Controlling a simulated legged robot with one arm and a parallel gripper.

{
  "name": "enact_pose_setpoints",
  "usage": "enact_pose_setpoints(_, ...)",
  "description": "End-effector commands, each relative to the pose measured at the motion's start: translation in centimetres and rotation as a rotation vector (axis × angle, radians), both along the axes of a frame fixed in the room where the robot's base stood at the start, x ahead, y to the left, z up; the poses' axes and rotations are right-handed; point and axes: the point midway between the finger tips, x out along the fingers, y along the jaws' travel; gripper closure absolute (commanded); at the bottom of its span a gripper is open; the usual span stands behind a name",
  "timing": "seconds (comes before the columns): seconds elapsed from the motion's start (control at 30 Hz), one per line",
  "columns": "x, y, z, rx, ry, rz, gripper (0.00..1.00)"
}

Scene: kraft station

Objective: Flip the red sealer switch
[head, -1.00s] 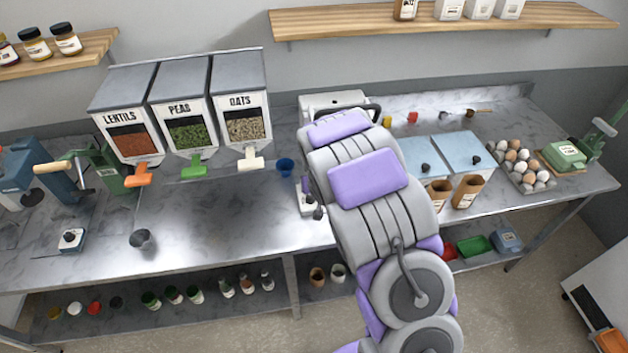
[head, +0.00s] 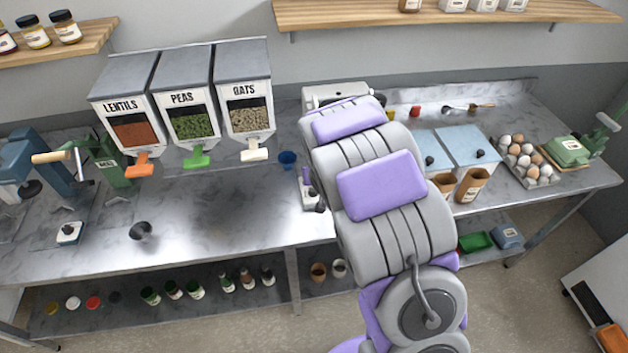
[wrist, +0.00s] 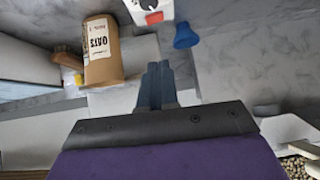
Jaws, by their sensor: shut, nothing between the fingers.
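In the wrist view, the red switch (wrist: 154,18) sits on a white panel (wrist: 138,8) at the top edge, beside a black knob (wrist: 148,4). The panel is cut off by the frame. My gripper (wrist: 159,66) is shut and empty, its dark fingertips below the switch in the picture and apart from it. In the head view, a white device (head: 308,193) with a dark knob stands on the bench just left of my arm. My arm hides most of that area, and I cannot make out the red switch or the gripper's fingertips there.
A blue cup (wrist: 186,36) stands right of the switch in the wrist view; the head view shows it too (head: 288,160). A brown oats bag (wrist: 103,52) is at left. Lentils, peas and oats dispensers (head: 192,115) stand left. The bench's front left-middle (head: 220,220) is clear.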

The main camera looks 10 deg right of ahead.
Motion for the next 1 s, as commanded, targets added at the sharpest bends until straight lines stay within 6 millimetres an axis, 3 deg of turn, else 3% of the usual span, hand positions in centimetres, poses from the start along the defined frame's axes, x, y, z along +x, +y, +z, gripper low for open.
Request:
enact_pose_setpoints(0.13,0.3,0.0,-0.8,-0.049,-0.004,0.006,1.0)
enact_pose_setpoints(0.5,-0.1,0.5,-0.1,-0.163,-0.003,0.002,1.0)
enact_pose_setpoints(1.0,-0.5,0.2,0.6,-0.192,0.001,-0.004,1.0)
